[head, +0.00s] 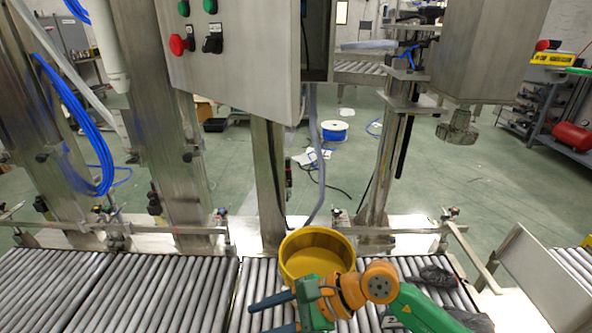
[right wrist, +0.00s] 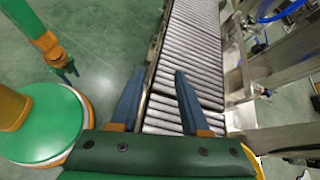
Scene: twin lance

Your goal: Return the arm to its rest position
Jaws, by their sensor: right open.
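My right arm comes in from the lower right in the head view, green and orange. Its right gripper (head: 264,316) is low over the rollers, just in front of a yellow round tub (head: 316,238). The blue-grey fingers point left and are apart. In the right wrist view the right gripper (right wrist: 159,72) is open, with nothing between its fingers, and the rollers lie beyond it. My left gripper (right wrist: 68,78) shows small at the left of that view, hanging over the floor. Whether its fingers are apart is too small to tell. The left arm is out of the head view.
A roller conveyor (head: 130,290) runs across the front, bare at left. Dark grey items (head: 438,277) lie on it at right, partly behind my arm. A metal rail (head: 170,230) and steel posts (head: 268,185) stand behind it. A control box (head: 235,60) hangs above.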

